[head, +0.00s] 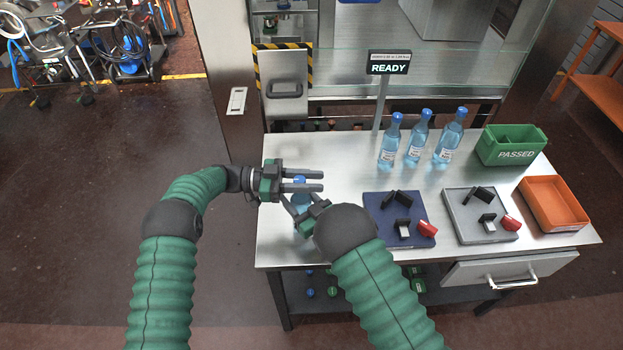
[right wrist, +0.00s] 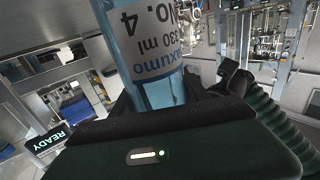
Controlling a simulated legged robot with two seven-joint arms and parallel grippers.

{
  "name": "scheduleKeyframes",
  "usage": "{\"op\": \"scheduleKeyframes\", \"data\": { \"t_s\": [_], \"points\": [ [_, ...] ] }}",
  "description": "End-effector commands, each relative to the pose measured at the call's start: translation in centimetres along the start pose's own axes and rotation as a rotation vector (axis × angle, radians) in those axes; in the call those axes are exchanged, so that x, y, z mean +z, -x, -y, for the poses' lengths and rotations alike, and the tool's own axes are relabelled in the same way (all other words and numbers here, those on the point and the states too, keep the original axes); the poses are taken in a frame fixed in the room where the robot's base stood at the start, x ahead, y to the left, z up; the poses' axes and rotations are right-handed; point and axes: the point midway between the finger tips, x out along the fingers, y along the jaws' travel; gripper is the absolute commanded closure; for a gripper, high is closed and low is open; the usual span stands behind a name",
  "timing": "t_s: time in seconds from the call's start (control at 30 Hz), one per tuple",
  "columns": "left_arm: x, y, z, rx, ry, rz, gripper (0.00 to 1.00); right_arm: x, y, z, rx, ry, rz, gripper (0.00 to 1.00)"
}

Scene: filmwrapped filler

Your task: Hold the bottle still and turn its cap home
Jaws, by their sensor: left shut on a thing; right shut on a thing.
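A clear blue bottle (head: 301,228) with a blue cap (head: 299,179) stands upright near the left end of the steel table. My left gripper (head: 312,181) reaches in from the left with its two fingers level, shut on the cap. My right gripper (head: 298,203) is lower, shut on the bottle's body, and hides part of it. In the right wrist view the bottle (right wrist: 143,50) rises from the jaws, its white label printed "No. 4". I cannot tell how far down the cap sits.
Several blue-capped bottles (head: 416,137) stand at the back of the table (head: 345,165). To the right are a blue tray (head: 376,236) and a grey tray (head: 461,232) with small parts, a green PASSED bin (head: 512,145) and an orange bin (head: 554,203). A sign (head: 389,63) reads READY.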

Motion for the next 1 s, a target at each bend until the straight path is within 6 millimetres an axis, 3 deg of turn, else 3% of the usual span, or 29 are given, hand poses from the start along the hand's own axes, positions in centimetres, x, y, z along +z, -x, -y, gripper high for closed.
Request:
{"op": "scheduleKeyframes", "data": {
  "t_s": [0.53,0.57,0.7,1.0],
  "points": [
    [0.01,0.1,-0.01,0.023,-0.002,0.004,1.0,0.13,0.09,0.02,0.0,0.0,0.003,0.96],
    [0.01,0.1,-0.01,0.024,-0.002,0.004,0.7,0.13,0.09,0.02,-0.001,0.0,0.003,0.96],
    [0.01,0.06,-0.04,0.025,-0.001,0.003,0.51,0.14,0.07,0.03,-0.001,0.0,0.003,0.96],
    [0.04,0.08,-0.07,0.026,0.0,0.002,0.5,0.16,0.05,0.04,-0.001,0.0,0.004,0.96]
  ]
}}
